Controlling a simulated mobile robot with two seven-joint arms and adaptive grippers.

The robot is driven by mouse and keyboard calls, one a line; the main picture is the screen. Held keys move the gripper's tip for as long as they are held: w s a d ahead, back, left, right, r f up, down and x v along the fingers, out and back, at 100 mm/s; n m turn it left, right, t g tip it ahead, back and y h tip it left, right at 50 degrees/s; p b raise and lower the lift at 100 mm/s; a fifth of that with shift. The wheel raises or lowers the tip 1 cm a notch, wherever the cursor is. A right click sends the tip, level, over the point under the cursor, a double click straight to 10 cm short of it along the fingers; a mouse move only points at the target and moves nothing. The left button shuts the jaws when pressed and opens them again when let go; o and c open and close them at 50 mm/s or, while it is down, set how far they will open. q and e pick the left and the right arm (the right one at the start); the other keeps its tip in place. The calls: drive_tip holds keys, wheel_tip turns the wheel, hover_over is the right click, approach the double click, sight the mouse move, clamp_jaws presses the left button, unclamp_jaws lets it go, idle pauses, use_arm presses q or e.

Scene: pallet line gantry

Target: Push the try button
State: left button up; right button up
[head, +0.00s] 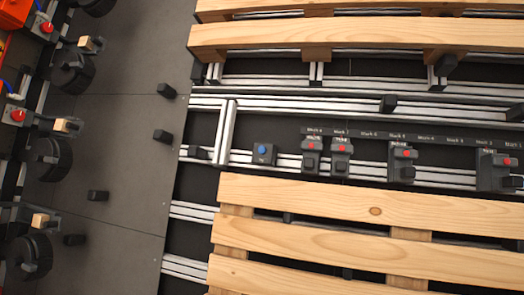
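A small dark box with a round blue button (262,150) sits on the aluminium rail between the two pallets, left of the row of stations. A small label shows below the button, but it is too small to read with certainty. Nothing touches the button or covers it. Neither of my grippers is in the head view.
Dark stations with red buttons (341,148) stand right of the blue button, under a label strip. A wooden pallet (330,204) lies in front and another (350,37) behind. Black round devices (47,159) line the left edge. Small black blocks (163,136) stand on the grey floor.

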use_arm(q)
drive_tip(key=c, duration=0.9)
clamp_jaws()
drive_tip(key=shift+s, duration=0.2)
